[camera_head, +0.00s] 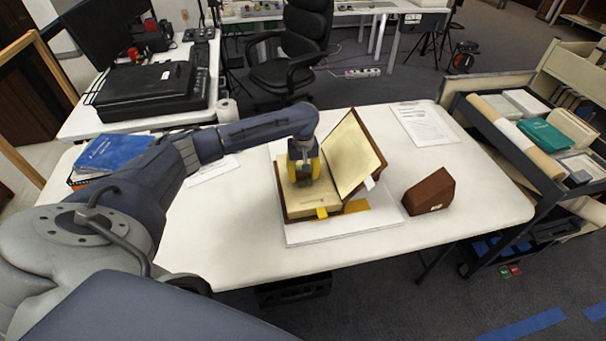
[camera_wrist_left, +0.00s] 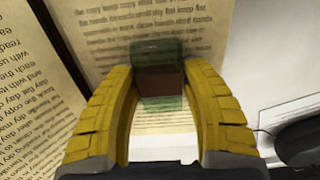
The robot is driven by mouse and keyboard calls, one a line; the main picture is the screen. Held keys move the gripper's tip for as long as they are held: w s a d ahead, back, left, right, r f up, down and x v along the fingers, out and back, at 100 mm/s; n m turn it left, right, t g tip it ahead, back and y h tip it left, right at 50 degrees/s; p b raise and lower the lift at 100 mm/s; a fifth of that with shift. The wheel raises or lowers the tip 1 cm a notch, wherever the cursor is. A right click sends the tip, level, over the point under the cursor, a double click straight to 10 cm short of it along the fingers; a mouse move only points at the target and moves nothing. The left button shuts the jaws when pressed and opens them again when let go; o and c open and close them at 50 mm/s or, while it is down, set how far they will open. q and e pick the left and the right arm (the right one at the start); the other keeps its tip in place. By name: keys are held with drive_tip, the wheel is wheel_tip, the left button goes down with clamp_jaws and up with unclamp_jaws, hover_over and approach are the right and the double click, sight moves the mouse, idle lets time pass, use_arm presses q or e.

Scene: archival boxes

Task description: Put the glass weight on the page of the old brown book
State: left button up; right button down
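The old brown book (camera_head: 293,213) lies open on a white board (camera_head: 310,236) on the table. One page block lies flat (camera_head: 300,203) and the other side stands tilted up at the right (camera_head: 353,153). My left gripper (camera_head: 304,181) points down over the flat page. In the left wrist view, the yellow fingers (camera_wrist_left: 160,72) stand close on both sides of the greenish, see-through glass weight (camera_wrist_left: 157,49), which has a reddish-brown middle. They appear closed on it. Printed page (camera_wrist_left: 190,20) lies behind the weight; whether the weight touches it is unclear. My right gripper is out of view.
A brown wedge-shaped block (camera_head: 429,191) stands right of the book. A printed sheet (camera_head: 423,124) lies at the back right. A loaded cart (camera_head: 530,130) stands at the right. The table's front left is clear.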

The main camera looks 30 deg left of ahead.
use_arm(q)
drive_tip(key=shift+o, duration=1.4)
drive_tip(key=shift+r, duration=0.15)
wheel_tip(320, 180, up, 12)
drive_tip(key=shift+d, duration=0.1)
